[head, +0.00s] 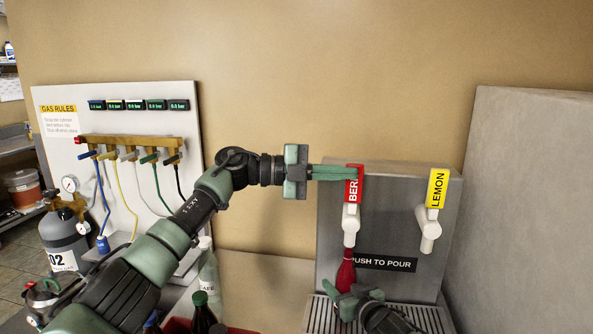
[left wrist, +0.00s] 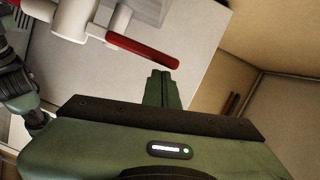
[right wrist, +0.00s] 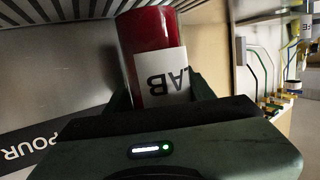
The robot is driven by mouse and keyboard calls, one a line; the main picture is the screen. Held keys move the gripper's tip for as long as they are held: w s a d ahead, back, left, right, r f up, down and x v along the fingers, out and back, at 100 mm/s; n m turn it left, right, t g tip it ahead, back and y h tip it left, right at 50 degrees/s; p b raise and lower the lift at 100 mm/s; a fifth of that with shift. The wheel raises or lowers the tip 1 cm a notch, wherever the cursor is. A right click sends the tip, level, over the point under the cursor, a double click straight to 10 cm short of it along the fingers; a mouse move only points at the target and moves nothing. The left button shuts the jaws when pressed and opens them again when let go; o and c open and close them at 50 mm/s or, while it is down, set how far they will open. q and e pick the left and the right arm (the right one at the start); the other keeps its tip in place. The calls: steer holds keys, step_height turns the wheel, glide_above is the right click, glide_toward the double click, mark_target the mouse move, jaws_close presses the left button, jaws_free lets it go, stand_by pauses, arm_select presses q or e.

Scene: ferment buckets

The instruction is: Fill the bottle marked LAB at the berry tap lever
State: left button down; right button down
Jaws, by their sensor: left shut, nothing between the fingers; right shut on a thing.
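The berry tap has a red lever (head: 353,184) marked BER on a grey panel, with a white spout (head: 350,226). My left gripper (head: 350,172) is shut and empty, its fingertips at the lever's left side; I cannot tell whether they touch. In the left wrist view the red lever (left wrist: 143,50) lies just beyond the shut fingers (left wrist: 162,82). A red bottle (head: 346,275) stands with its neck under the spout. My right gripper (head: 358,297) is shut on it. In the right wrist view the bottle (right wrist: 147,55) shows a white LAB label (right wrist: 166,76).
A yellow LEMON lever (head: 437,188) is to the right. A drip grate (head: 425,318) lies below the taps. Other bottles (head: 203,312) stand at lower left, near the gas board (head: 150,110) and a gas cylinder (head: 62,240). A grey block (head: 525,200) bounds the right side.

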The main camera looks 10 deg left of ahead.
arm_select(q)
steer(key=v, duration=1)
steer(key=shift+r, duration=0.15)
arm_select(e)
steer(key=shift+r, duration=0.2)
arm_select(q)
steer(key=shift+r, duration=0.1)
stand_by(0.6)
